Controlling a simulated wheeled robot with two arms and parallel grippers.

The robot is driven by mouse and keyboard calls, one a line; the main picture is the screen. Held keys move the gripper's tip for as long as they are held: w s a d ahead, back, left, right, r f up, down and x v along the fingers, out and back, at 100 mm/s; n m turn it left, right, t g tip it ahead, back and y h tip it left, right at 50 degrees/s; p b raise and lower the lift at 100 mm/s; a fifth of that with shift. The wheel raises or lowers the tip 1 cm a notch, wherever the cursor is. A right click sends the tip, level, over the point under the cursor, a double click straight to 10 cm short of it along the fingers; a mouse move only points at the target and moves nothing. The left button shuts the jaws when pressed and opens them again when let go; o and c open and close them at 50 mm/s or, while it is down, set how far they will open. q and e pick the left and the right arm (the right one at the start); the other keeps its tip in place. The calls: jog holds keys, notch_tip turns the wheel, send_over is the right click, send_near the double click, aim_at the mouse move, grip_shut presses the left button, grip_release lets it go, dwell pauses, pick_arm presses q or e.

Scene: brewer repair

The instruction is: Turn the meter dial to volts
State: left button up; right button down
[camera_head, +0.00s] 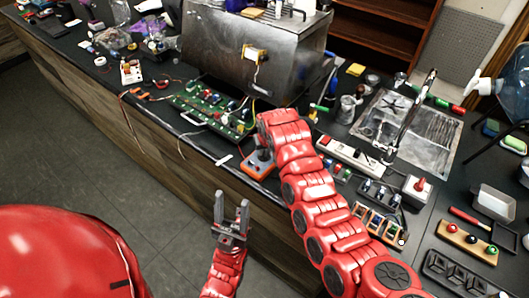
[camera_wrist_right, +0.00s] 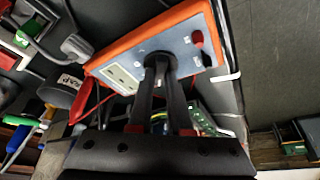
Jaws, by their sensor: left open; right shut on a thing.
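The meter (camera_head: 259,166) is an orange-edged box with a grey face, lying near the front edge of the counter in the head view. In the right wrist view the meter (camera_wrist_right: 150,60) shows a light display panel, a red and a dark spot at one end, and a dark round dial (camera_wrist_right: 160,66) in its face. My right gripper (camera_wrist_right: 160,75) is shut on the dial, its two fingers hiding most of it. The dial's pointer setting cannot be read. My left gripper (camera_head: 232,205) is open and empty, in front of the counter and below its edge.
A green circuit board (camera_head: 215,108) lies left of the meter, before a large metal brewer housing (camera_head: 225,50). A white power strip (camera_head: 350,155) and a red button box (camera_head: 416,188) are to the right. The floor (camera_head: 90,170) before the counter is clear.

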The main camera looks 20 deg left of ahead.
jog(key=m+h+b, duration=0.1)
jog(key=m+b, duration=0.1)
jog(key=b, duration=0.1)
jog(key=m+b, duration=0.2)
jog(key=b, duration=0.2)
jog(key=m+h+b, duration=0.1)
jog(key=m+b, duration=0.1)
jog(key=b, duration=0.2)
jog(key=shift+a+f+m+t+h, duration=0.2)
jog(key=shift+f+m+t+h, duration=0.1)
jog(key=shift+t, duration=0.1)
jog(key=shift+s+r+m+h+b, duration=0.1)
jog(key=shift+r+m+h+b, duration=0.15)
jog(key=shift+m+b, duration=0.55)
jog(key=c, duration=0.8)
grip_release()
jog(key=shift+c, duration=0.2)
jog(key=shift+r, duration=0.15)
